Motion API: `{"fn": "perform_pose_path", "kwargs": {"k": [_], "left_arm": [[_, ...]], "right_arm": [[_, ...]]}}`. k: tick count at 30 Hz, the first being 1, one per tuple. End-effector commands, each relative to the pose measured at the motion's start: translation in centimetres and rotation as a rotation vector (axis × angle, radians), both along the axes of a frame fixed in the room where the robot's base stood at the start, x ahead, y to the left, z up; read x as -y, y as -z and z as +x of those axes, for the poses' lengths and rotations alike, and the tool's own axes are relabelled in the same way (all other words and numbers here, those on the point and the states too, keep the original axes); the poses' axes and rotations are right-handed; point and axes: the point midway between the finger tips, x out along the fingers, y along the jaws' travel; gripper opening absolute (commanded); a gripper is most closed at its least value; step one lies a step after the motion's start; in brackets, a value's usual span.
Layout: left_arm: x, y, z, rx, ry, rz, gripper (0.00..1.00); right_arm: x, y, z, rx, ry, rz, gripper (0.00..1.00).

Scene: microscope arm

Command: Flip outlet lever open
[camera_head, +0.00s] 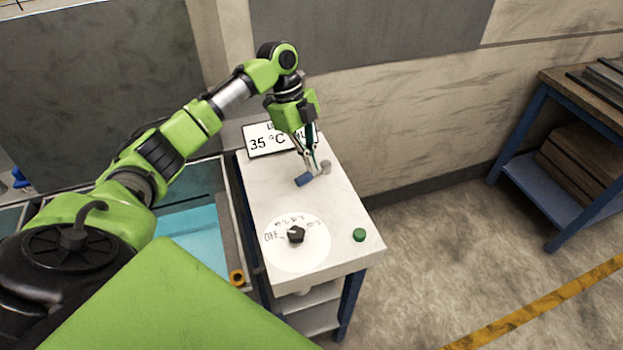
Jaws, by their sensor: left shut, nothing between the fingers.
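The outlet lever seems to be the small blue piece (304,180) on top of the white unit, beside a short grey post (326,167). Whether the two are joined is too small to tell. My left gripper (313,170) points down with its fingers shut and empty. Its tips are close to the blue piece and the grey post; I cannot tell if they touch either. My right gripper is not in view.
The white unit (340,220) has a display (268,139) reading 35 °C at its back, partly hidden by my gripper. A black knob (296,234) on a numbered dial and a green button (359,235) sit nearer the front. A blue-legged bench (570,150) stands right; the floor between is clear.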

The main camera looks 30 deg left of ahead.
Motion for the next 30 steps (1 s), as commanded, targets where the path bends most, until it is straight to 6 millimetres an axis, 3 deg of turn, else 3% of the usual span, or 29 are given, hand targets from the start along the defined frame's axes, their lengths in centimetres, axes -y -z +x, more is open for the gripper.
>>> {"fn": "perform_pose_path", "kwargs": {"k": [9, 26, 30], "left_arm": [[-1.2, -3.4, 0.3, -0.001, -0.001, -0.001, 0.0], [-1.2, -3.6, 0.3, -0.002, 0.001, -0.002, 0.0], [-1.2, -4.7, 0.4, -0.001, 0.0, -0.002, 0.0]], "right_arm": [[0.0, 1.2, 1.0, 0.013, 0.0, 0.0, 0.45], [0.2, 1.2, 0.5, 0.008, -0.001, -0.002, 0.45], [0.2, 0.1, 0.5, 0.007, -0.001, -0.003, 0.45]]}}
